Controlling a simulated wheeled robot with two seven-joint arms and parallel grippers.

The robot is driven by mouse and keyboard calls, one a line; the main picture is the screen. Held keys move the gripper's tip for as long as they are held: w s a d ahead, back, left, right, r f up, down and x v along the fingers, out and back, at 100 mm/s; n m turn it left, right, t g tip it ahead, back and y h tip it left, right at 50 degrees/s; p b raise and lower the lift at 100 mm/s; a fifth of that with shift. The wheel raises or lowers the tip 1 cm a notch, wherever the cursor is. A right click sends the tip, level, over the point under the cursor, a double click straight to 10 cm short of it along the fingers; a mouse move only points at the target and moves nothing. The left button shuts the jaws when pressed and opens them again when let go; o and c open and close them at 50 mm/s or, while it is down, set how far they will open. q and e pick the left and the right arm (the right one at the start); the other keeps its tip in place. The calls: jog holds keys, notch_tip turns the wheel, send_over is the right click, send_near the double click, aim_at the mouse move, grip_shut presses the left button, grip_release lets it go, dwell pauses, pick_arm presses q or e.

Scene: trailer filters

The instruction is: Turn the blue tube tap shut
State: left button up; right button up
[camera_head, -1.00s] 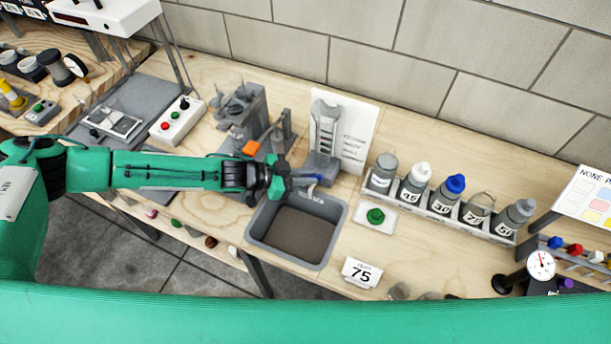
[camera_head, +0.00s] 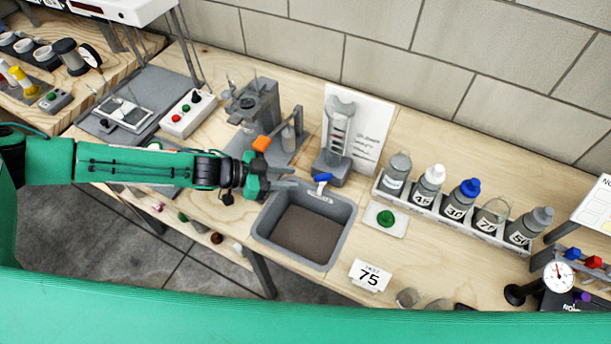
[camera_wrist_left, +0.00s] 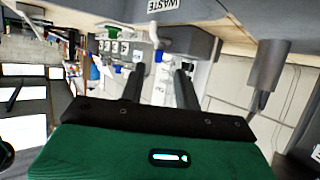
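The blue tube tap (camera_head: 322,178) shows in the head view as a small blue handle at the foot of the grey stand (camera_head: 333,160), by the back rim of the grey waste tray (camera_head: 262,232). My left gripper (camera_head: 294,185) is just left of it, over the tray's back left corner, with a gap between fingertips and tap. In the left wrist view the two dark fingers (camera_wrist_left: 160,88) are apart with nothing between them. The blue tap (camera_wrist_left: 158,56) shows there beyond the fingers, near a white tube (camera_wrist_left: 155,36). Which way the handle is turned is hard to tell. My right gripper is not in view.
A device with an orange part (camera_head: 262,143) stands close behind my left gripper. A rack of bottles (camera_head: 460,222) and a green-topped pad (camera_head: 386,218) are to the right. A "75" card (camera_head: 369,275) stands in front.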

pick_arm(q)
jog(key=a, duration=0.2)
jog(key=s+a, duration=0.1)
jog(key=a, duration=0.4)
jog(key=shift+s+b, duration=0.4)
